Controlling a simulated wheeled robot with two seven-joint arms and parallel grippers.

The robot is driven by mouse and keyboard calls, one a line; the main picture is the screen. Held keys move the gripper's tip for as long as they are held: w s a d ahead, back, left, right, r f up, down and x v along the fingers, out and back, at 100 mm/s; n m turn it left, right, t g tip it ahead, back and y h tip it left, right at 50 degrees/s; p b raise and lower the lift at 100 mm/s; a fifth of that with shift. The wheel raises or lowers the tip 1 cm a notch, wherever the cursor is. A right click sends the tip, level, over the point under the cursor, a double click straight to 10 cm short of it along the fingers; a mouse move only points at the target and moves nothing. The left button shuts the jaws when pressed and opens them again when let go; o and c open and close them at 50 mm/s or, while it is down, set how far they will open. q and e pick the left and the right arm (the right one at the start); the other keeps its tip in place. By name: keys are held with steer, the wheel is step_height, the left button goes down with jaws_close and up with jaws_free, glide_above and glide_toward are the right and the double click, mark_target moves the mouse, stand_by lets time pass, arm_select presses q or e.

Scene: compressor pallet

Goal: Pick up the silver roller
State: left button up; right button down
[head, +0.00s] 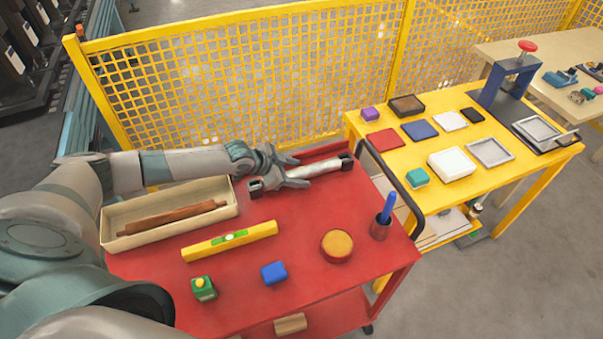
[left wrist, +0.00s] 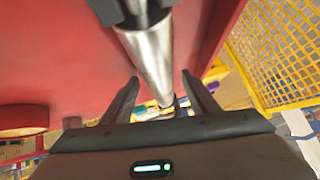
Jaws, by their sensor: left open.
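The silver roller (head: 318,170) lies along the back of the red table (head: 310,215), its ends at two dark holders (head: 347,162). My left gripper (head: 301,172) is open over the roller's left part, its fingers to either side of it in the head view. In the left wrist view the roller (left wrist: 152,55) runs down the picture toward the gap between the open fingers (left wrist: 164,85), with a dark holder at the top. Whether the fingers touch the roller cannot be told. My right gripper is not in view.
A cream tray (head: 112,236) with a brown rod, a yellow level (head: 230,240), a green box (head: 203,288), a blue block (head: 273,272), a round tin (head: 337,245) and a pen cup (head: 380,228) are on the red table. Yellow mesh fencing (head: 240,85) stands behind.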

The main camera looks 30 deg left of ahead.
mark_target(309, 168)
arm_select(q)
steer(key=shift+c, duration=0.6)
steer(key=shift+r, duration=0.1)
jaws_close()
steer(key=shift+w, duration=0.1)
steer(key=shift+r+b, duration=0.35)
steer(key=shift+r, duration=0.2)
steer(key=r, duration=0.1)
steer(key=r+b, duration=0.1)
steer(key=r, duration=0.1)
steer(key=shift+s+d, duration=0.25)
steer(key=shift+d, duration=0.15)
steer(key=s+d+r+b, duration=0.3)
steer(key=s+d+r, duration=0.3)
steer(key=d, duration=0.3)
steer(key=shift+r+b, duration=0.3)
steer(key=shift+r, duration=0.15)
steer(key=shift+s, duration=0.1)
